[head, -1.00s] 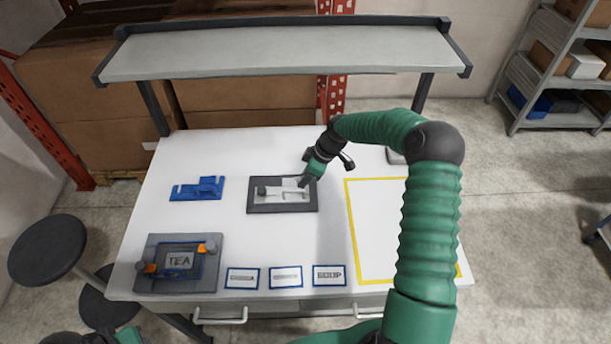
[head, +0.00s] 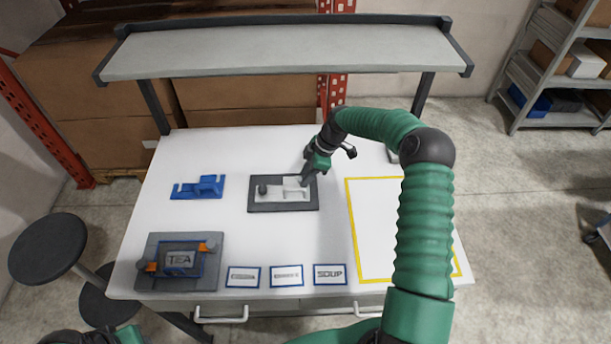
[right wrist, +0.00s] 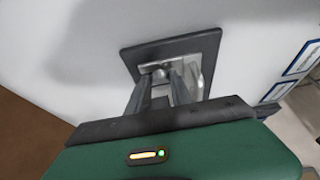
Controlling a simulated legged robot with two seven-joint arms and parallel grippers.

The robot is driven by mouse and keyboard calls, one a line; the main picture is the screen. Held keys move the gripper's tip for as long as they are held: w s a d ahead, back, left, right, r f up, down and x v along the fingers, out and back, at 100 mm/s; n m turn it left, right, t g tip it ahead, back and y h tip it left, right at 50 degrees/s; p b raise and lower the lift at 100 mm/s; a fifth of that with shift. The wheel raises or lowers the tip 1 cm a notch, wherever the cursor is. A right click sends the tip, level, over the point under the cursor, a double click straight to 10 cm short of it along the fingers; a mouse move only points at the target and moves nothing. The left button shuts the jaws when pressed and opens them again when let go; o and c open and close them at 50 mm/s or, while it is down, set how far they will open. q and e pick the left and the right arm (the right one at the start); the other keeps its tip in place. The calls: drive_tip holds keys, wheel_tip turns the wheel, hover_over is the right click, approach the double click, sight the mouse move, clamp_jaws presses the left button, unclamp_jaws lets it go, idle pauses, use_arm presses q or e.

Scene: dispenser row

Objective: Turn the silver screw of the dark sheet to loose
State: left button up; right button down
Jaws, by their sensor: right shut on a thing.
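The dark sheet (head: 256,207) lies on the white table and carries silver-grey fittings (head: 290,190) and a dark round knob (head: 263,189). It also shows in the right wrist view (right wrist: 200,44). My right gripper (head: 306,180) reaches down over the right end of the fittings. In the right wrist view its two fingers (right wrist: 162,80) are close together on a small silver part, which I take for the silver screw; the fingers hide most of it. My left gripper is not in view; only a bit of my left arm shows at the bottom left.
A blue bracket (head: 198,188) stands left of the sheet. A grey fixture (head: 150,285) with a TEA sign is at the front left, with several label cards (head: 286,275) beside it. A yellow-outlined area (head: 375,277) is clear at the right. A shelf (head: 280,57) spans the back.

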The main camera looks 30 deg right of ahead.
drive_tip(key=shift+d, duration=0.1)
drive_tip(key=c, duration=1.4)
unclamp_jaws()
drive_tip(key=shift+f, duration=0.1)
drive_tip(key=shift+o, duration=1.3)
drive_tip(key=shift+d, duration=0.1)
drive_tip(key=b+v, duration=0.1)
drive_tip(key=v, duration=1.5)
drive_tip(key=shift+w+d+r+b, duration=0.1)
drive_tip(key=shift+d+r+b, duration=0.05)
drive_tip(key=shift+r+b, duration=0.2)
